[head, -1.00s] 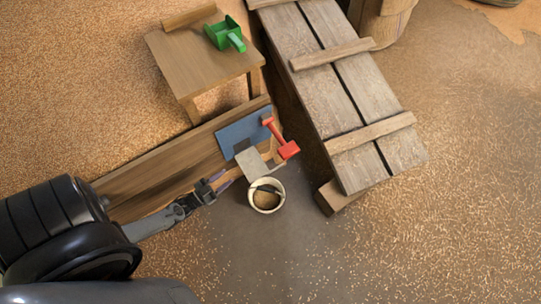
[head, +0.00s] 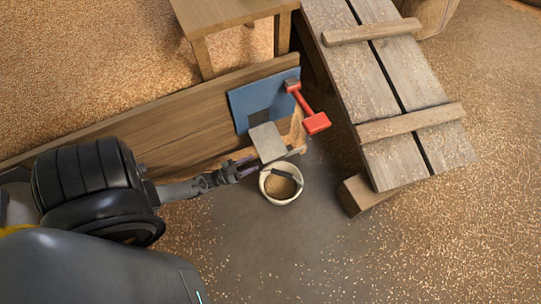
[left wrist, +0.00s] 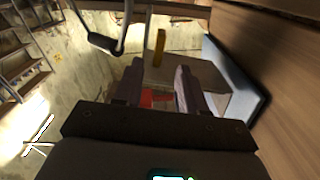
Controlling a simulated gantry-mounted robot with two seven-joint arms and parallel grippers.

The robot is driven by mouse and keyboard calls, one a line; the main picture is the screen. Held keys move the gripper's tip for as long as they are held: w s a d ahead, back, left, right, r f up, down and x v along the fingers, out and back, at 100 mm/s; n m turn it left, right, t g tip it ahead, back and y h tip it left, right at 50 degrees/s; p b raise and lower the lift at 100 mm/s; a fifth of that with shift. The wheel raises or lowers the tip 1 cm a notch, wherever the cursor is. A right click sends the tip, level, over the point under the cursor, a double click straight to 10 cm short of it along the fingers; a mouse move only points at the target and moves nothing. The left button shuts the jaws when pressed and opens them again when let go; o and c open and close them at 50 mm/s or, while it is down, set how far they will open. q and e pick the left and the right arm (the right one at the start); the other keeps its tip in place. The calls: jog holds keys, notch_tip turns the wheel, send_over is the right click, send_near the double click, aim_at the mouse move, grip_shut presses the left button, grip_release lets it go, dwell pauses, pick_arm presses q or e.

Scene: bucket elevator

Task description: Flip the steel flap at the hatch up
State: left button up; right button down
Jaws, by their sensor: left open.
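The grey steel flap (head: 267,142) juts out from the lower edge of the blue hatch plate (head: 240,108), lying out toward the bucket. In the left wrist view the flap (left wrist: 212,72) is a grey plate just beyond my fingers, beside the blue plate (left wrist: 236,68). My left gripper (head: 252,168) is open and empty, close to the flap's near edge and left of the bucket. Its two spread fingers (left wrist: 158,72) show in the left wrist view. I cannot tell whether a finger touches the flap. My right gripper is not in view.
A red-handled lever (head: 308,108) is right of the hatch plate. A cream bucket (head: 268,192) with grain stands below the flap. A wooden ramp (head: 400,110) rises at right. A wooden wall (head: 150,135) runs behind my arm.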

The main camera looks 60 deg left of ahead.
aim_at(271, 155)
pick_arm(q)
jog(key=w+b, duration=0.1)
jog(key=w, duration=0.2)
jog(key=w+b, duration=0.1)
jog(key=w, duration=0.2)
jog(key=w+b, duration=0.1)
jog(key=w, duration=0.3)
jog(key=shift+d, duration=0.3)
grip_shut()
